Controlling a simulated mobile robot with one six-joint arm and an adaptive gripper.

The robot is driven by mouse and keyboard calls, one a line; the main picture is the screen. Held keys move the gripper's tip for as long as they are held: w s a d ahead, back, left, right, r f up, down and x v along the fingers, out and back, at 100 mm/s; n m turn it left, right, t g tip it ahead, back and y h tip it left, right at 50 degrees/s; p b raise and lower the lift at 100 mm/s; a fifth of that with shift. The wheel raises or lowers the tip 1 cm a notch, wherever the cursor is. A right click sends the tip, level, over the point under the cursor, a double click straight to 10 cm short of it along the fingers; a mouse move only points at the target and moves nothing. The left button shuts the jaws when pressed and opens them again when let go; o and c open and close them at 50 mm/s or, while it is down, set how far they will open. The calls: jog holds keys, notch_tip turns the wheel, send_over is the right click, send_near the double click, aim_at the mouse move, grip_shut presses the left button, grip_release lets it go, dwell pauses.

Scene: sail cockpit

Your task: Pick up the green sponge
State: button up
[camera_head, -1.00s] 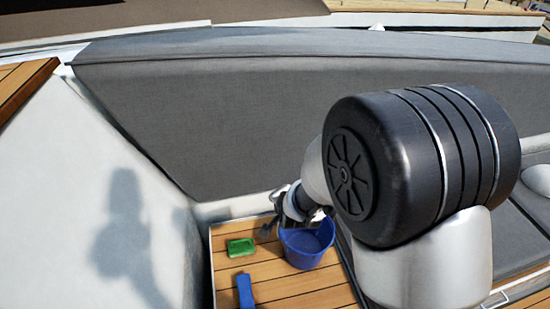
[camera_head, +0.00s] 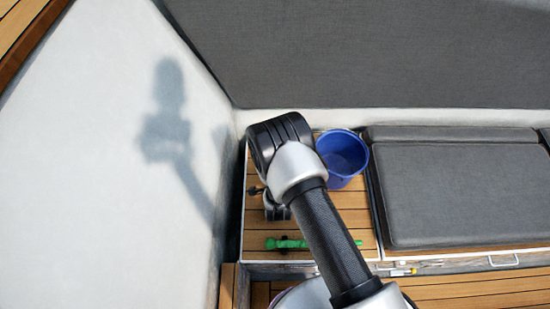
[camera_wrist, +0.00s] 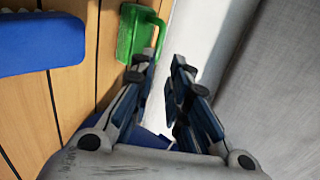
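The green sponge (camera_wrist: 130,34) shows at the top of the wrist view, lying on the wooden slats, with a loop-like green edge on its right side. My gripper (camera_wrist: 163,72) is open and empty, with a gap between its fingers. The sponge is just beyond the left fingertip, not between the fingers; I cannot tell whether they touch. In the head view my arm covers part of the wooden top, and I cannot make out the sponge there. My gripper is mostly hidden there too.
A blue object (camera_wrist: 40,44) lies left of the sponge. A blue bucket (camera_head: 343,158) stands at the back right of the wooden top (camera_head: 258,225). A long green item (camera_head: 286,243) lies near its front edge. A white wall (camera_head: 110,160) is left, grey cushions (camera_head: 460,195) right.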

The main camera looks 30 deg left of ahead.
jog(key=b+x, duration=0.2)
jog(key=x, duration=0.6)
jog(key=shift+b, duration=0.3)
jog(key=b+x, duration=0.2)
jog(key=x, duration=0.3)
jog(key=shift+s+f+b, duration=0.1)
jog(key=shift+b, duration=0.25)
grip_shut()
